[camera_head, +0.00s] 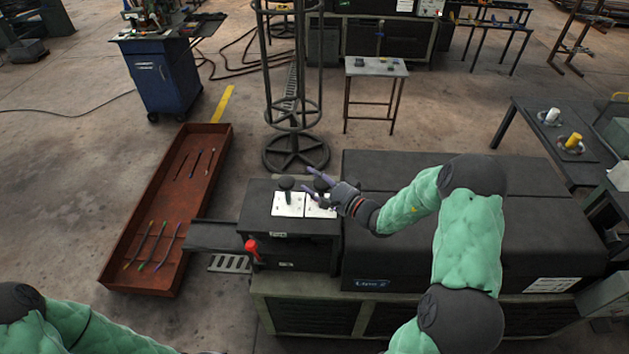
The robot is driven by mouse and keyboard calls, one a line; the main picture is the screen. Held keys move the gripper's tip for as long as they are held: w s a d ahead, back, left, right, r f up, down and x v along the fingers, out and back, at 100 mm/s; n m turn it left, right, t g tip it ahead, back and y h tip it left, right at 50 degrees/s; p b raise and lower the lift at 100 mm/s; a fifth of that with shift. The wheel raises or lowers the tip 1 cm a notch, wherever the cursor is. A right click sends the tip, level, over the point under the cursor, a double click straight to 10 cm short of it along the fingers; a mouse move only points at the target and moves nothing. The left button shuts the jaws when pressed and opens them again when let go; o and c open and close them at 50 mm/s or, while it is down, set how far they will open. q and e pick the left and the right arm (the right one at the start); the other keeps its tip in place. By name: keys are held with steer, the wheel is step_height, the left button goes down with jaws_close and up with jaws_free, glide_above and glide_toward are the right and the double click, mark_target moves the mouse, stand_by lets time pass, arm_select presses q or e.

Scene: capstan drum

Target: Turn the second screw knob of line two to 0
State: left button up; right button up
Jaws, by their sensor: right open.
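The machine labelled "Line 2" (371,283) has a dark control box (290,224) on its left end. Two dark screw knobs stand on white plates on top of the box: the left knob (286,184) and the right knob (321,184). My right gripper (308,179) comes in from the right with its fingers apart, at the right knob, and partly hides that knob and its plate. I cannot tell whether the fingers touch it. The plate markings are too small to read. My left arm shows at the bottom left, but its gripper is not visible.
A long rust-red tray (116,268) with several rods lies on the floor to the left. A round stand (297,152) rises behind the box. A small table (376,68) stands farther back.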

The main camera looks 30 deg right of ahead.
steer(key=shift+w, duration=0.1)
jaws_close()
stand_by(0.3)
